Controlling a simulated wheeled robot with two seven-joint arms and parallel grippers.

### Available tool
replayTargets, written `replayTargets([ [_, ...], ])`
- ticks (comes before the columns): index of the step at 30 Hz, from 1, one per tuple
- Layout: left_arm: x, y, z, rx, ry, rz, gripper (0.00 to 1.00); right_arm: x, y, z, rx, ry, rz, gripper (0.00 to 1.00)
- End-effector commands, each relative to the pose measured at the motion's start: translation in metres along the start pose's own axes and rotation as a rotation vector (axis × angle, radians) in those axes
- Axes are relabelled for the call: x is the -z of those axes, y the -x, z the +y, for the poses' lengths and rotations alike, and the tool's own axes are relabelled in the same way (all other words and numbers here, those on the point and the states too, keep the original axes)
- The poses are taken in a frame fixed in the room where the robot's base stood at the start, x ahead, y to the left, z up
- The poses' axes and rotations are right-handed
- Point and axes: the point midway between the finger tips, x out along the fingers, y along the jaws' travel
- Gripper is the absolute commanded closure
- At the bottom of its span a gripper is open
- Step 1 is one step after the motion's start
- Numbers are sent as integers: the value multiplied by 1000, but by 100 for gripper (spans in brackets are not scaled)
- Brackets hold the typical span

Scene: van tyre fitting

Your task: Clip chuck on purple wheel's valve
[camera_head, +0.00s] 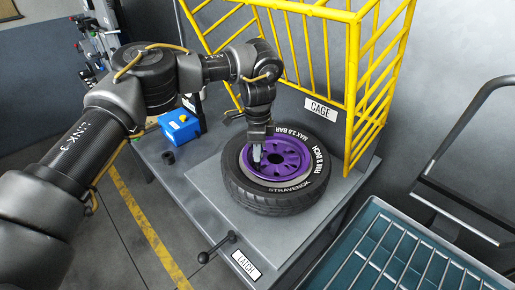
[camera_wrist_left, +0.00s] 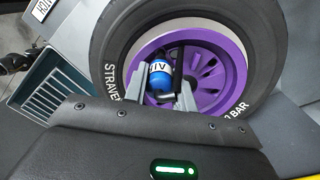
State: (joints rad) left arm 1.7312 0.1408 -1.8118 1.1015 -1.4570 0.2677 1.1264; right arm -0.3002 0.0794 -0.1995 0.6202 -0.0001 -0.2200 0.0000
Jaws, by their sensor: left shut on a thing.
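The purple wheel (camera_head: 288,154) lies flat inside a black tyre (camera_head: 260,197) on a grey bench, beside the yellow cage. My left gripper (camera_head: 257,157) points down over the left part of the purple rim. The purple wheel (camera_wrist_left: 208,75) shows behind the chuck. The valve is hidden or too small to make out, and I cannot tell whether the chuck touches it. My right gripper is not in view.
A yellow cage (camera_head: 352,70) stands behind and right of the tyre. A blue box (camera_head: 180,127) sits at the bench's left. A latch lever (camera_head: 217,247) is at the front edge. A slatted teal tray (camera_head: 385,250) is at front right.

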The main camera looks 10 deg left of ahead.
Motion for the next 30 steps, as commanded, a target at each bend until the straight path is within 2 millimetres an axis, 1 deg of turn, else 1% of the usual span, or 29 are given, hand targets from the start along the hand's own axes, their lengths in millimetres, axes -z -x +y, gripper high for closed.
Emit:
replayTargets([
  [7, 0, -7, 0, -2, 0, -1, 97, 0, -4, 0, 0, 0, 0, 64],
  [8, 0, -7, 0, -2, 0, -1, 72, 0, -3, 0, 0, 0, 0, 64],
  [12, 0, -7, 0, -2, 0, -1, 54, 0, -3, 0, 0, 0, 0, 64],
  [13, 0, -7, 0, -1, 0, -1, 50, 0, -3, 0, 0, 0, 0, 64],
  [14, 0, -6, 0, -1, 0, -1, 48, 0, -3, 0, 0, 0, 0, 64],
  [23, 0, -3, 0, 1, 0, 0, 48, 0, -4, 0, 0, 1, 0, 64],
  [26, 0, 7, -1, 3, -1, 0, 48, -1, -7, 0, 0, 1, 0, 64],
  [30, 0, 31, -1, 4, 0, -1, 48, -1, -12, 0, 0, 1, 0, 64],
])
